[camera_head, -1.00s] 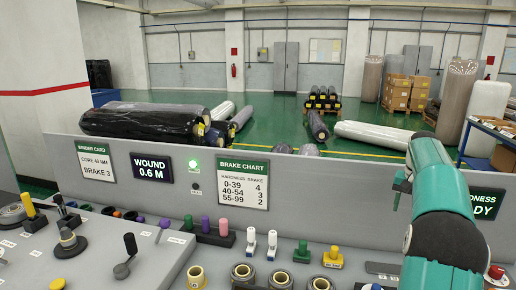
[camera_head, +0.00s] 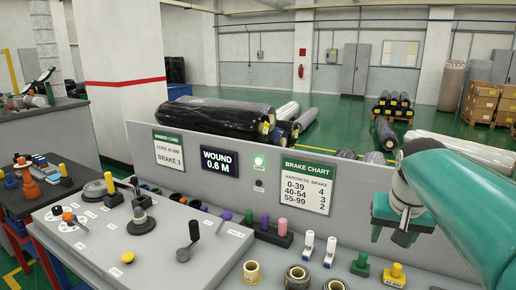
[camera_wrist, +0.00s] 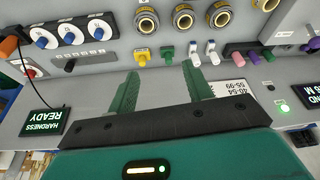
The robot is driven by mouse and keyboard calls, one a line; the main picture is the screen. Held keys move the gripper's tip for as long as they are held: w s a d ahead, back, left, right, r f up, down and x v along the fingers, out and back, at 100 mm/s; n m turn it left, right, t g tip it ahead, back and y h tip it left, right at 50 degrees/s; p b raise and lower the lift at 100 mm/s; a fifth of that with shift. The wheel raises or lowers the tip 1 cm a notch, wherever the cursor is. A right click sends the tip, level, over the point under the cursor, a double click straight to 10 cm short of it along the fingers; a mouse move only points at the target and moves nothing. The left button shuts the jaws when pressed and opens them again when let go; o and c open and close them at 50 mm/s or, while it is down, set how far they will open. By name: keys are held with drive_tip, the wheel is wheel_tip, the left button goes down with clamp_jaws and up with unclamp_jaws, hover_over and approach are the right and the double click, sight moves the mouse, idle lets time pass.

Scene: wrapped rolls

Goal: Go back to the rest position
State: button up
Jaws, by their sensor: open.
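My gripper (camera_head: 398,232) is at the right of the head view, in front of the grey upright panel (camera_head: 262,192) and above the right part of the console desk (camera_head: 222,262). In the wrist view my gripper (camera_wrist: 160,72) has its two green fingers apart, with nothing between them. A yellow-based knob (camera_wrist: 143,54) and a green one (camera_wrist: 167,53) show beyond the fingertips, apart from them. The brake chart (camera_head: 306,186) is left of my gripper in the head view and is partly hidden by a finger in the wrist view.
The desk holds levers (camera_head: 189,243), coloured pegs, white-topped knobs (camera_head: 331,250) and black-and-brass rings (camera_head: 297,277). Wrapped rolls (camera_head: 215,118) lie behind the panel, with open green floor beyond.

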drive_tip(key=s+a+f+n+t, duration=0.1)
drive_tip(key=s+a+f+n, duration=0.1)
drive_tip(key=s+a+f, duration=0.2)
drive_tip(key=s+a+f+n+t+y, duration=0.1)
drive_tip(key=s+a+f, duration=0.3)
drive_tip(key=s+a, duration=0.5)
drive_tip(key=shift+s+f+n, duration=0.3)
drive_tip(key=shift+s+n, duration=0.3)
drive_tip(key=shift+s, duration=0.3)
